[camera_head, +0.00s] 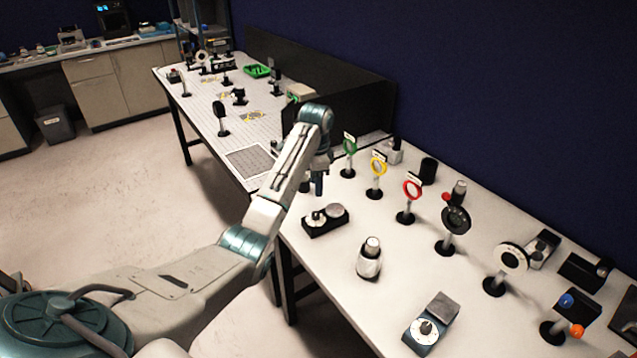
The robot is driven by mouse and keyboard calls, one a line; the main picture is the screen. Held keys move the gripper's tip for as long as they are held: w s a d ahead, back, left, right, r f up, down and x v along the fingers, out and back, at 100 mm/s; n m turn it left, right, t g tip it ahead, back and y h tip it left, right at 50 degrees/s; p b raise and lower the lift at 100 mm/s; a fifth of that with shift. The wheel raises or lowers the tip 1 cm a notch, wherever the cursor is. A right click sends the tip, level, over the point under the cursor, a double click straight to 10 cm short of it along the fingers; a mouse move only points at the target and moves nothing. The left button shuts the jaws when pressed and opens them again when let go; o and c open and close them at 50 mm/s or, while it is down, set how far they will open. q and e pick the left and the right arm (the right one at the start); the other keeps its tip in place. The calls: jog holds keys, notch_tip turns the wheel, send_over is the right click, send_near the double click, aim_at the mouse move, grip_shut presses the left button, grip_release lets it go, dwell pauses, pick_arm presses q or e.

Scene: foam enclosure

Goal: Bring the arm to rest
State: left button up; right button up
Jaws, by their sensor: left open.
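My left arm comes in from the lower left and reaches over the near edge of the white table (318,268). My left gripper (318,186) points down above the table, a little above a small black device with a round silver plate (326,219). The gripper is open, and I see nothing held between its fingers. The fingers are small and dark in this view. My right gripper is not in view.
Stands with green (349,145), yellow (379,166) and red (412,190) rings line the table's back. A silver-topped cylinder (369,258) and a blue-grey device (431,325) stand nearer the front. A black enclosure (350,95) stands behind my arm.

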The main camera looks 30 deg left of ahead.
pick_arm(q)
jog(key=shift+f, duration=0.1)
